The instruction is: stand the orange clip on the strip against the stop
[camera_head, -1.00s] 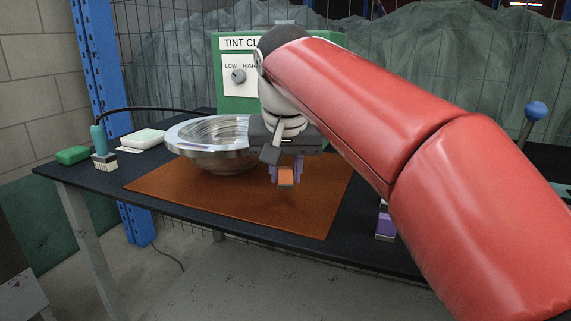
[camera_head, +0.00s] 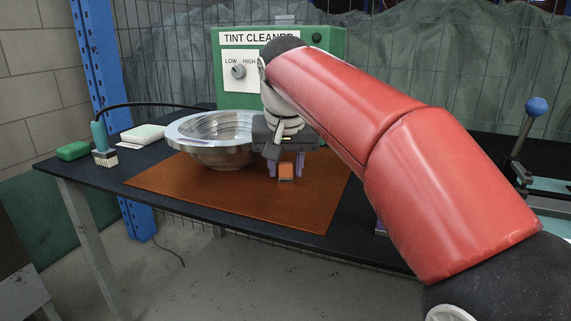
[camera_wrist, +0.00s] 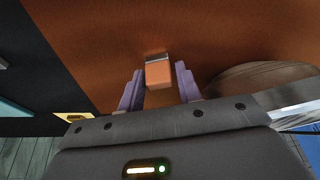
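The orange clip (camera_head: 286,172) stands on the brown-orange mat (camera_head: 225,205) between my gripper's two purple fingers. In the wrist view, the clip (camera_wrist: 158,75) shows an orange block with a grey metallic end. My gripper (camera_head: 286,166) is open around it. In the wrist view, narrow gaps show between the gripper's fingers (camera_wrist: 159,80) and the clip's sides. I cannot make out the strip or the stop for certain. A yellow-edged piece (camera_wrist: 75,118) on the dark table, partly cut off by my gripper's body, may belong to them.
A metal bowl (camera_head: 215,160) stands on the mat to the left of my gripper. The green tint cleaner box (camera_head: 228,90) is behind. The mat's front is clear.

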